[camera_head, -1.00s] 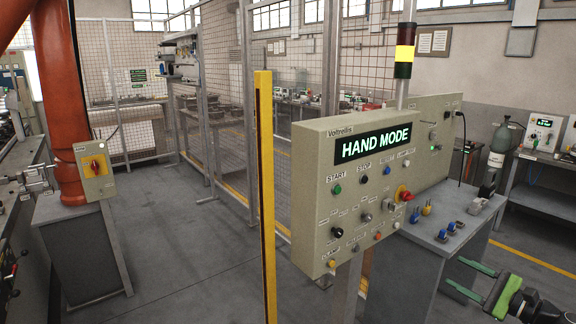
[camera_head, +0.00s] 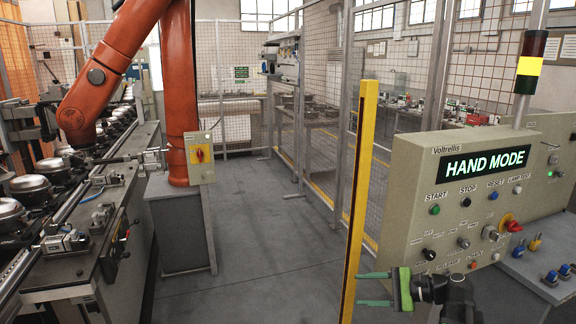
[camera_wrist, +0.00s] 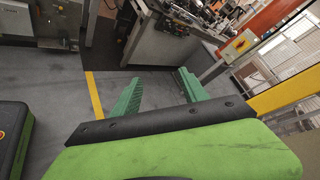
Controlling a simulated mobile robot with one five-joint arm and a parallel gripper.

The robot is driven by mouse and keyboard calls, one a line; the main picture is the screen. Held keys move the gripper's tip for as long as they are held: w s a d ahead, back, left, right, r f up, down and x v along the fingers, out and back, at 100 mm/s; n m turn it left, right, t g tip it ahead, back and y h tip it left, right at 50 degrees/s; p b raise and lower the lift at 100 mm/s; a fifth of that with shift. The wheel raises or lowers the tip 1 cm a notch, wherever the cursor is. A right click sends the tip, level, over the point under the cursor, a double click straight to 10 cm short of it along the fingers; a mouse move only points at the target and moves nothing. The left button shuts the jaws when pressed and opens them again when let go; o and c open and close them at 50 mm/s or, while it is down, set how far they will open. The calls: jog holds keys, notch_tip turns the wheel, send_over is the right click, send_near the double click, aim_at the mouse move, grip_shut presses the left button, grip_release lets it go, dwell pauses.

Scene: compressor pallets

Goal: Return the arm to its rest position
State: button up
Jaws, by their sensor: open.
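My gripper (camera_head: 376,289) shows at the lower right of the head view, its two green fingers pointing left. The fingers are apart and nothing is between them.
A yellow post (camera_head: 361,180) stands close by my gripper. An orange robot arm (camera_head: 180,90) stands at the left by a conveyor (camera_head: 75,215) carrying several dark compressors. Mesh fencing (camera_head: 345,130) runs behind. Grey floor (camera_head: 250,275) is clear in the middle.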

jog(key=s+a+f+n+g+h, duration=0.2)
jog(key=a+f+n, duration=0.15)
jog(key=a, duration=0.35)
jog(key=s+a+f+n+g+h+p, duration=0.1)
jog(key=a+f+n+g+h, duration=0.25)
jog(key=a, duration=0.25)
jog(key=s+a+f+n+g+h, duration=0.1)
jog(key=s+a+f+n, duration=0.1)
jog(key=a+f, duration=0.35)
jog(key=d+f+n+h, duration=0.2)
jog(key=d+n+h, duration=0.3)
jog(key=d, duration=0.3)
jog(key=shift+h, duration=0.55)
